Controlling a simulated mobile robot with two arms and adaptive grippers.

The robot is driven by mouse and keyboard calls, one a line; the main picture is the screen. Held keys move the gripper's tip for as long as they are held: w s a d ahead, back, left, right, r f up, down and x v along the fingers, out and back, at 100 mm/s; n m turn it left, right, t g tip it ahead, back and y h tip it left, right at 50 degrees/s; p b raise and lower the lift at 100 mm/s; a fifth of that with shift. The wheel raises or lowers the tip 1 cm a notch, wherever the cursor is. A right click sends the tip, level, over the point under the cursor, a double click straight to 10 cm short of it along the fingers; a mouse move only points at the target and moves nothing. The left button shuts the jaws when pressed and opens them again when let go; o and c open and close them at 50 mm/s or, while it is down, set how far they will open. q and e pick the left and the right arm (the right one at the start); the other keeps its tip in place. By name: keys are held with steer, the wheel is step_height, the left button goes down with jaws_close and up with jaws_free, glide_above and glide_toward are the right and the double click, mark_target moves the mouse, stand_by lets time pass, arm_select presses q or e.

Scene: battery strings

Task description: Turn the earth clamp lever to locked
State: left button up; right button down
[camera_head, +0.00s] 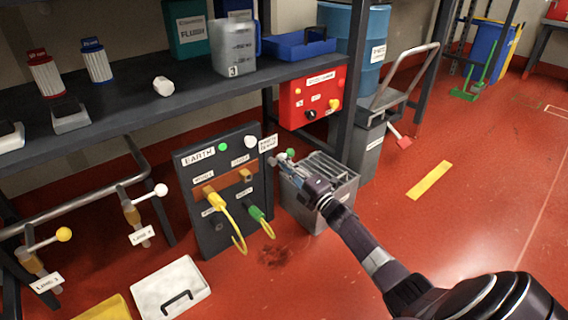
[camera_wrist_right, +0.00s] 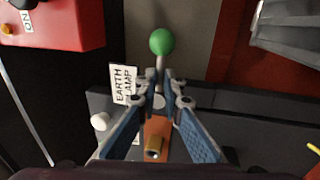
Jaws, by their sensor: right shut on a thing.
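The earth clamp lever, with a green ball knob (camera_wrist_right: 161,42), stands up between my right gripper's fingertips in the right wrist view. In the head view its knob (camera_head: 290,153) shows at the right side of the dark earth panel (camera_head: 185,180). My right gripper (camera_wrist_right: 163,82) is shut on the lever's stem below the knob; it also shows in the head view (camera_head: 287,163). The earth clamp label (camera_wrist_right: 123,84) is just left of the fingers. The lever's base is partly hidden by the fingers. My left gripper is not in view.
A grey metal bin (camera_head: 335,205) stands right of the panel, close under my right arm. A red switch box (camera_head: 312,98) hangs above. Yellow (camera_head: 218,205) and green (camera_head: 257,214) plugs with cables stick out of the panel. The red floor at right is mostly clear.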

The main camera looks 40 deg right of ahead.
steer(key=c, duration=2.1)
jaws_free()
steer(key=v, duration=1.2)
steer(key=shift+s, duration=0.1)
